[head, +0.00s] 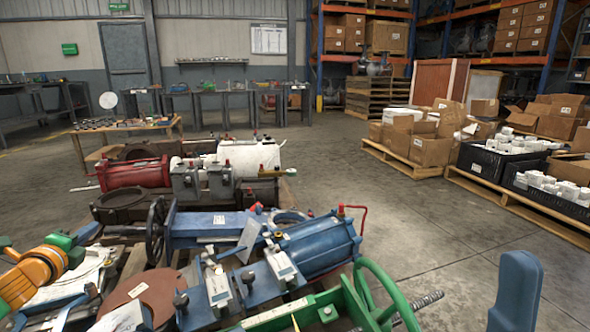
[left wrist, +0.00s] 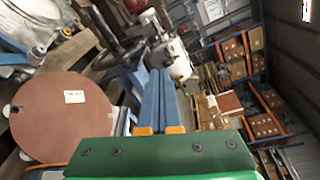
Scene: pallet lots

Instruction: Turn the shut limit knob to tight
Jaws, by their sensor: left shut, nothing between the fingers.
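My left gripper (head: 96,228) is at the left of the head view, with a green body and blue fingers closed together. In the left wrist view its two blue fingers (left wrist: 158,88) lie side by side with nothing between them. They point toward the pallet of actuators, apart from any knob that I can make out. A blue cylinder actuator (head: 318,246) with pale boxes beside it and a red cylinder actuator (head: 133,173) lie on the pallet. I cannot tell which small part is the shut limit knob, nor read any mark.
A brown disc (head: 140,292) with a white label lies in front; it also shows in the left wrist view (left wrist: 62,118). A green handwheel (head: 388,290) stands at the front right of the lot. Cartons (head: 430,150) fill pallets farther right. Floor between is clear.

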